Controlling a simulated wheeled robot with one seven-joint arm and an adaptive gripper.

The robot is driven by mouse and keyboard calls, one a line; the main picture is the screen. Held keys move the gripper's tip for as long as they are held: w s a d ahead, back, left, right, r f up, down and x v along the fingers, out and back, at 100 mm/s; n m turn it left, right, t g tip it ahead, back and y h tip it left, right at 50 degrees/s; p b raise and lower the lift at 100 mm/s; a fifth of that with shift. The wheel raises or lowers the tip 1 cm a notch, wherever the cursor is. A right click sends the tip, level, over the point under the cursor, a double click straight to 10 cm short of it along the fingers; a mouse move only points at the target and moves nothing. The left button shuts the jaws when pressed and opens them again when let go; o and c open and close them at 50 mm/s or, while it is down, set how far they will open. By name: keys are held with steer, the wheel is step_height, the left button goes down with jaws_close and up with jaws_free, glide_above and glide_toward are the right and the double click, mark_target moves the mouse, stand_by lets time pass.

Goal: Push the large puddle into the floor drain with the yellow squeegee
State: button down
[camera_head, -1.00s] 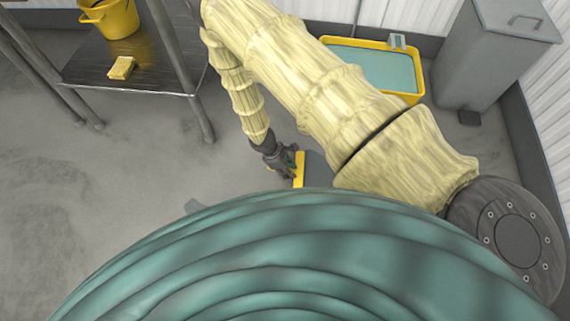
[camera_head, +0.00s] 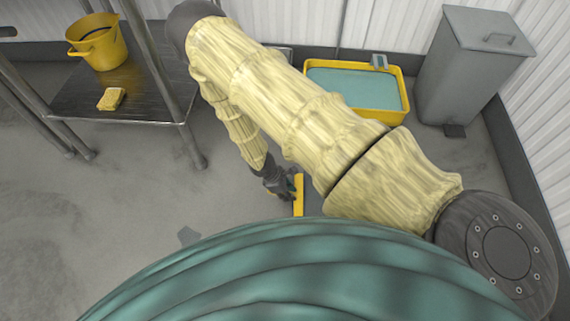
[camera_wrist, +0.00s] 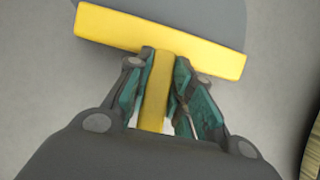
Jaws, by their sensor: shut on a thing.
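My gripper (camera_head: 278,184) is shut on the handle of the yellow squeegee (camera_head: 299,194), low over the floor. In the wrist view, the handle (camera_wrist: 156,92) stands between the teal-padded fingers, and the wide yellow head (camera_wrist: 160,40) lies across the top. A smooth blue-grey puddle (camera_wrist: 185,12) meets the far side of the head and runs out of frame. In the head view, part of this puddle (camera_head: 313,203) shows just right of the head; my arm and body hide the rest. I cannot make out the floor drain.
A small grey-blue patch (camera_head: 188,236) lies on the floor to the left. A metal rack (camera_head: 150,106) holds a yellow bucket (camera_head: 97,44) and sponge (camera_head: 111,99). A yellow tub (camera_head: 366,112) and grey bin (camera_head: 466,75) stand at the back wall.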

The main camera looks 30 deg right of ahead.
steer(key=shift+s+d, duration=0.55)
steer(key=shift+d, duration=0.35)
steer(key=shift+s+d+p, duration=0.1)
steer(key=shift+d+p, duration=0.05)
steer(key=shift+p, duration=0.2)
steer(key=shift+s+d+p, duration=0.2)
steer(key=shift+s+d, duration=0.2)
steer(key=shift+d, duration=0.3)
steer(key=shift+s+d+p, duration=0.2)
steer(key=shift+s+d, duration=0.2)
steer(key=shift+d, duration=0.25)
steer(key=shift+s+d, duration=0.1)
steer(key=shift+d, duration=0.05)
steer(key=shift+s+d+p, duration=0.25)
steer(key=shift+s+d, duration=0.2)
steer(key=shift+d, duration=0.3)
steer(key=shift+s+d+p, duration=0.2)
steer(key=shift+s+d, duration=0.2)
steer(key=shift+d, duration=0.3)
steer(key=shift+s+d, duration=0.1)
steer(key=shift+d, duration=0.05)
steer(key=shift+s+d+p, duration=0.25)
steer(key=shift+s+d, duration=0.2)
steer(key=shift+d, duration=0.3)
steer(key=shift+s+d+p, duration=0.2)
steer(key=shift+s+d, duration=0.2)
steer(key=shift+d, duration=0.3)
steer(key=shift+s+d, duration=0.1)
